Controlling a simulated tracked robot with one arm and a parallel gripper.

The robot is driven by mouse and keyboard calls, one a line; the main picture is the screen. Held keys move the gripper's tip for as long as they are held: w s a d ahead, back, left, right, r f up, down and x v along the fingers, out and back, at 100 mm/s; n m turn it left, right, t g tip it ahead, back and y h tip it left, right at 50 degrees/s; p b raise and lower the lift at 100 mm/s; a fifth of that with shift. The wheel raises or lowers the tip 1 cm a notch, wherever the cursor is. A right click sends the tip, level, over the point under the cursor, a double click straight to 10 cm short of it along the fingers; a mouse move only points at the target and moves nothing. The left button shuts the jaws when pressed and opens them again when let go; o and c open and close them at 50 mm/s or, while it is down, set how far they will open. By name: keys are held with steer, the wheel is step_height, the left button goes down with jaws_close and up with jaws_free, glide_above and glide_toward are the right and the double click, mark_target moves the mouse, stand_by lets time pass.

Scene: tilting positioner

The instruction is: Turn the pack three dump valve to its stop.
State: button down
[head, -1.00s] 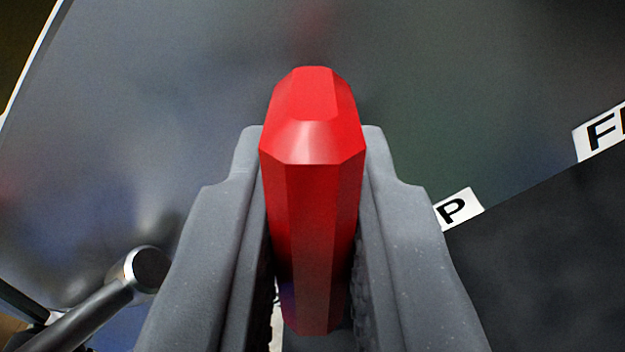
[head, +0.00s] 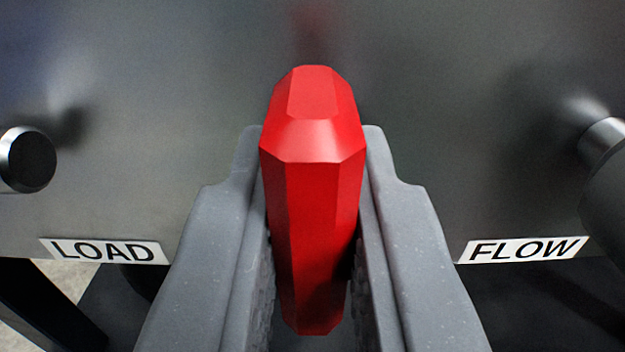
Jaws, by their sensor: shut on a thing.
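A red faceted valve handle (head: 312,210) stands in the middle of the head view, its long side running up and down the picture. My gripper (head: 313,150) is shut on it, with one grey finger against each side. The handle's top end sticks out past the fingertips. The valve's stem and any stop are hidden behind the handle and fingers. No label naming pack three shows.
A grey metal panel (head: 170,190) fills the background. A LOAD label (head: 104,251) and a dark round knob (head: 27,160) are at left. A FLOW label (head: 522,250) and another cylindrical fitting (head: 603,150) are at right.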

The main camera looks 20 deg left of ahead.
steer(key=shift+f, duration=0.25)
steer(key=c, duration=1.6)
jaws_free()
steer(key=shift+o, duration=0.8)
steer(key=shift+r, duration=0.1)
steer(key=shift+s, duration=0.1)
